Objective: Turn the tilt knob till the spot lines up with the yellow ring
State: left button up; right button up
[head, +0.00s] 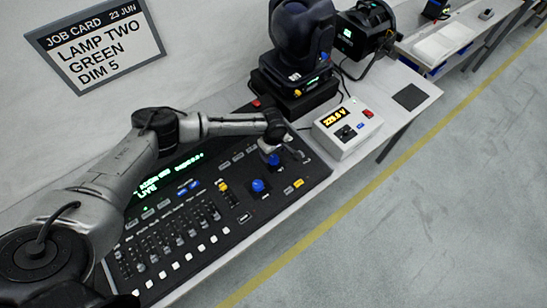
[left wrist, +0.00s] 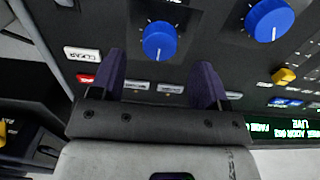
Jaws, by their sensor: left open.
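Two blue knobs with white pointer lines sit on the black lighting console (head: 318,172). One blue knob (head: 273,159) is just below my left gripper (head: 268,146); in the left wrist view this knob (left wrist: 160,41) lies ahead of and between the two fingertips. The other blue knob (head: 258,185) is nearer the front edge and shows at upper right in the left wrist view (left wrist: 269,20). My left gripper (left wrist: 160,68) is open and empty, with dark purple fingers. I cannot read which knob is tilt. No light spot or yellow ring is visible. My right gripper is out of view.
A yellow-capped control (head: 223,187) and several faders are left of the knobs. A black moving-head lamp (head: 302,35) stands behind the console. A white meter box (head: 347,127) stands to the right. A job card (head: 95,45) hangs on the wall. The floor in front is clear.

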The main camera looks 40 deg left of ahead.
aim_at(274, 158)
pick_arm(q)
jog(key=shift+f, duration=2.1)
